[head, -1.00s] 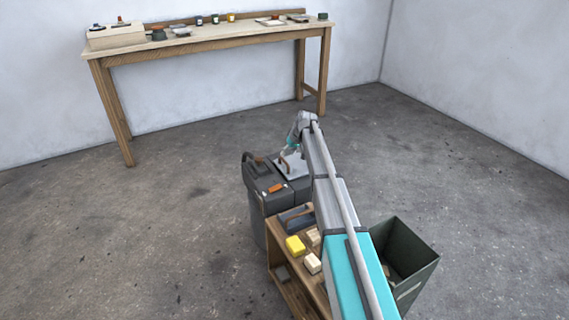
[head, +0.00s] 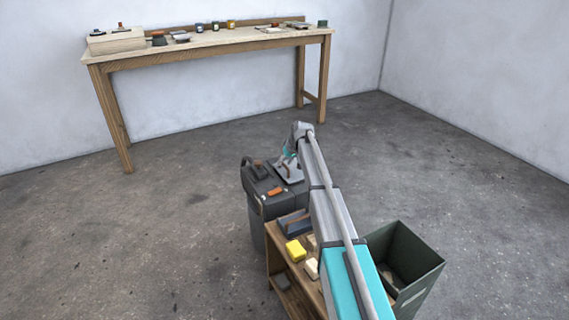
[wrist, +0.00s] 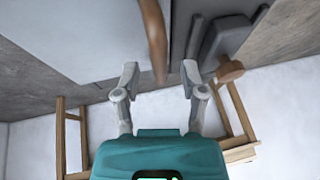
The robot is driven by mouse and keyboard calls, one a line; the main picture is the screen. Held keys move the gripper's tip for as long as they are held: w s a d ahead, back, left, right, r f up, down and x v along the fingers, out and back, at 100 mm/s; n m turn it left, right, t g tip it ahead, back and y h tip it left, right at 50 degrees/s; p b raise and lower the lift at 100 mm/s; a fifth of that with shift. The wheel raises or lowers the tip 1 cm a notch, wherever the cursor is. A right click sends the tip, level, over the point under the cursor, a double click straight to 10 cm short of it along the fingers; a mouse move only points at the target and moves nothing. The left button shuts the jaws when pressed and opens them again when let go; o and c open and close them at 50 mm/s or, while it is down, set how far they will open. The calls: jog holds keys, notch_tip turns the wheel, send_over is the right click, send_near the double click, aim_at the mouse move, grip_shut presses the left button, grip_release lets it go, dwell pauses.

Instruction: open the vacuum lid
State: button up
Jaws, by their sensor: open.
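The vacuum (head: 256,206) is a dark grey box-shaped machine on the floor at the left end of a low wooden cart. Its light grey lid (head: 294,178) lies on top, partly hidden by my wrist. In the wrist view, the lid (wrist: 75,35) fills the upper left. A curved brown handle (wrist: 153,35) runs along it, its near end between my fingers. My gripper (wrist: 160,74) is open, one finger on either side of the handle's line. I see no clear contact, and the depth gap is hard to judge.
An orange-brown piece (head: 275,192) sits on the vacuum's top. The wooden cart (head: 277,262) carries a yellow block (head: 295,250) and pale blocks. A dark green open bin (head: 418,290) stands right of the cart. A workbench (head: 205,48) stands behind; the floor between is clear.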

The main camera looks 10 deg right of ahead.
grip_shut()
jog(key=shift+a, duration=0.3)
jog(key=shift+d, duration=0.1)
jog(key=shift+d+r, duration=0.1)
